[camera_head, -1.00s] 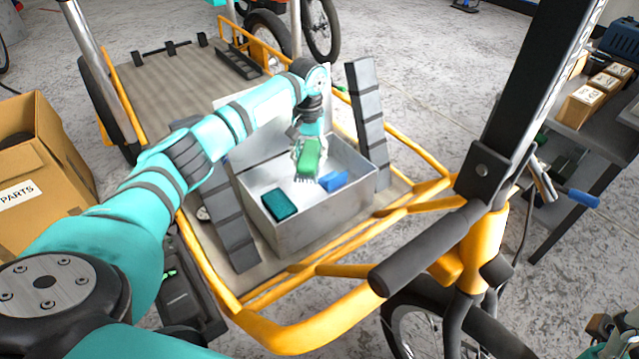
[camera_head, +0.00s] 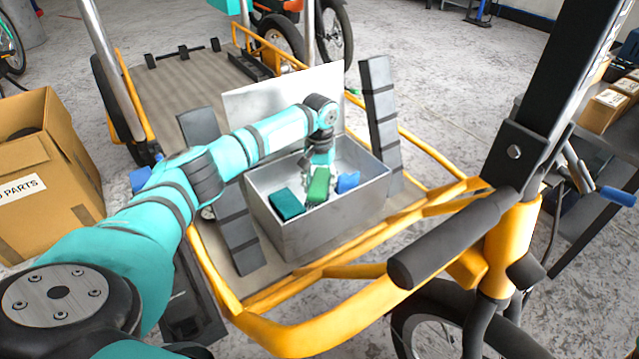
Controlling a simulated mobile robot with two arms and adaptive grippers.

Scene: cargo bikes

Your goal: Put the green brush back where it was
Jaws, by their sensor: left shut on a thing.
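The green brush (camera_head: 319,187) is held in my left gripper (camera_head: 320,170), which is shut on it. The brush points down inside the open grey metal box (camera_head: 318,232), between a dark teal block (camera_head: 287,204) on its left and a blue item (camera_head: 348,181) on its right. I cannot tell whether the brush touches the box floor. My arm hides part of the box's back and its raised lid (camera_head: 270,95). My right gripper is not in view.
The box stands on the cargo bike's deck (camera_head: 190,95), between two dark ribbed strips (camera_head: 232,225) (camera_head: 381,115). A yellow frame rail (camera_head: 300,335) and black handlebar grip (camera_head: 450,240) are in front. A cardboard parts box (camera_head: 45,165) stands at left.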

